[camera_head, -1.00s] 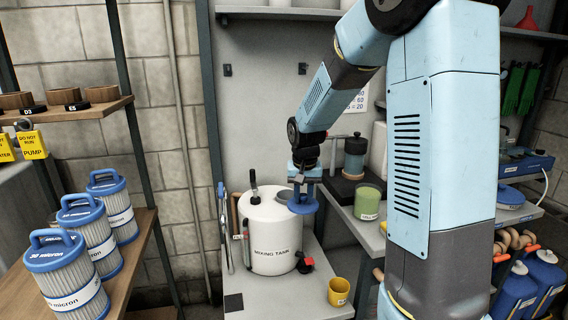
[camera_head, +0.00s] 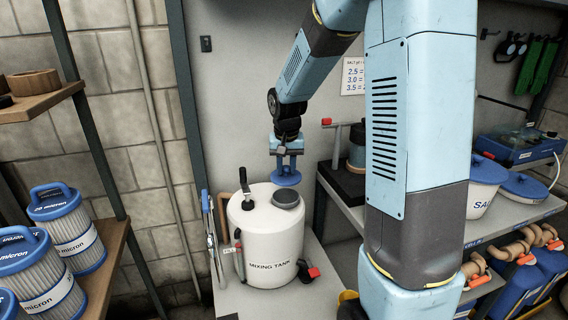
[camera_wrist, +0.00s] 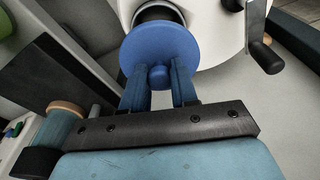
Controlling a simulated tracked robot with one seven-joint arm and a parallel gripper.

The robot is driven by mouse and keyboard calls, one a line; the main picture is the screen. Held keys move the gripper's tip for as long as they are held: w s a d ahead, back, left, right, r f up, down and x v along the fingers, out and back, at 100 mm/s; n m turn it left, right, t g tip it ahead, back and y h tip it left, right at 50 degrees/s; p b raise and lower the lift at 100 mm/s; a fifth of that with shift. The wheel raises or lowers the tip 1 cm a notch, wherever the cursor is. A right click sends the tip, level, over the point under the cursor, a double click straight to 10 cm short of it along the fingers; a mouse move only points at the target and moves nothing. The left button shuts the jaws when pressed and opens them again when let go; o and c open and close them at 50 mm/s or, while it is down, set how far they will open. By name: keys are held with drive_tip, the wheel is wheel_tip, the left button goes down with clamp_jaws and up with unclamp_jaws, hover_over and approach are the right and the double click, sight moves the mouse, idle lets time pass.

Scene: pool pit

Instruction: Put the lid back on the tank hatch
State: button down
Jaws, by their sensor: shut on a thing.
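My gripper (camera_head: 286,165) is shut on the knob of the round blue lid (camera_head: 286,179) and holds it roughly level. The white mixing tank (camera_head: 272,242) stands upright on the bench below. Its round dark hatch (camera_head: 286,197) is on the tank top, just under the lid in the head view, with a small gap between them. In the wrist view my gripper (camera_wrist: 159,78) has a finger on each side of the knob. There the lid (camera_wrist: 160,42) hides most of the hatch; a dark part of it (camera_wrist: 156,14) shows past the lid's edge.
A black-handled crank (camera_head: 245,188) stands up from the tank top left of the hatch. A red-handled valve (camera_head: 312,272) sticks out low on the tank's right. Tools (camera_head: 212,245) lean at its left. A shelf with a pump (camera_head: 357,148) is to the right.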

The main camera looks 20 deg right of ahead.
sight(286, 177)
drive_tip(key=shift+s+f, duration=0.1)
drive_tip(key=shift+f, duration=2.9)
drive_tip(key=shift+s+a, duration=0.1)
drive_tip(key=shift+f, duration=0.15)
idle(0.4)
drive_tip(key=c, duration=0.8)
unclamp_jaws()
drive_tip(key=shift+o, duration=0.4)
drive_tip(key=o, duration=0.4)
